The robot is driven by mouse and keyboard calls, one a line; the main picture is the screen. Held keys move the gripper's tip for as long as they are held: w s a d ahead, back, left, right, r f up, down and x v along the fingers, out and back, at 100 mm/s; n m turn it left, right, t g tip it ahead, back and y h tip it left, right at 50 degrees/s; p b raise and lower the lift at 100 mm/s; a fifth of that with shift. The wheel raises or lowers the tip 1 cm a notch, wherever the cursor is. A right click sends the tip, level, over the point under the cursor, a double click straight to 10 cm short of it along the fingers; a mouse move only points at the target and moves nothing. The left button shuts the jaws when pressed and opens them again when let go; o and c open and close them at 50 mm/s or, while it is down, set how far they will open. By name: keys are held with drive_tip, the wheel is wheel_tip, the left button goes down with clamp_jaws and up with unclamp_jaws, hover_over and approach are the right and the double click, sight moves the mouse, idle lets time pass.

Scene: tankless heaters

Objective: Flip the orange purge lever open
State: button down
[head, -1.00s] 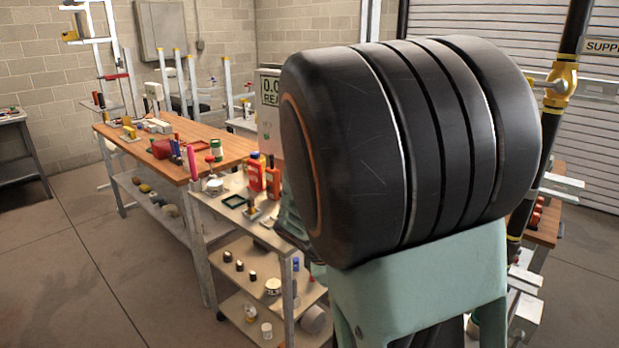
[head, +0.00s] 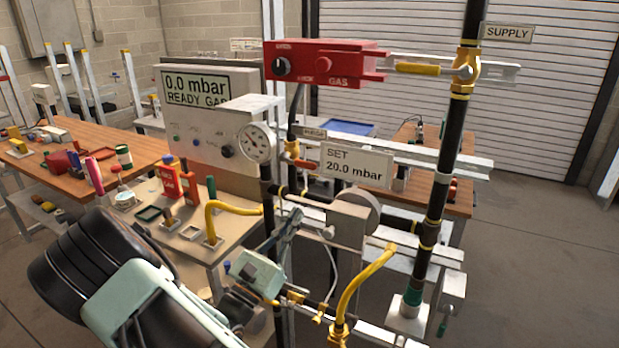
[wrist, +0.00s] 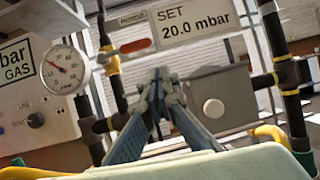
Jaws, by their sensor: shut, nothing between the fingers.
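The orange purge lever (head: 303,163) shows in the head view beside a small purge label (head: 314,133), left of the "SET 20.0 mbar" sign. In the wrist view the lever (wrist: 136,46) lies nearly level under its label, above and a little left of my fingertips. My gripper (head: 297,214) is in front of the pipe stand, below the lever and apart from it. In the wrist view my gripper (wrist: 161,76) has its fingertips together with nothing between them.
A pressure gauge (head: 255,142) and a black pipe stand left of the lever. Yellow hoses (head: 365,280) and a grey regulator (head: 350,215) crowd the space near my gripper. A display panel (head: 205,110) stands behind.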

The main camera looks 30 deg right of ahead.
sight(297, 162)
drive_tip(key=a+n+t, duration=0.1)
drive_tip(key=w+a+t, duration=0.1)
drive_tip(key=shift+w+n+t+y, duration=0.2)
drive_tip(key=shift+n+t+y, duration=0.2)
drive_tip(key=shift+d, duration=0.15)
drive_tip(key=p+x, duration=0.1)
drive_tip(key=x, duration=0.9)
drive_tip(key=shift+p, duration=0.35)
drive_tip(key=shift+r+n+p, duration=0.15)
drive_tip(key=shift+n+p, duration=0.25)
drive_tip(key=shift+r+t+y, duration=0.1)
drive_tip(key=shift+t+y, duration=0.2)
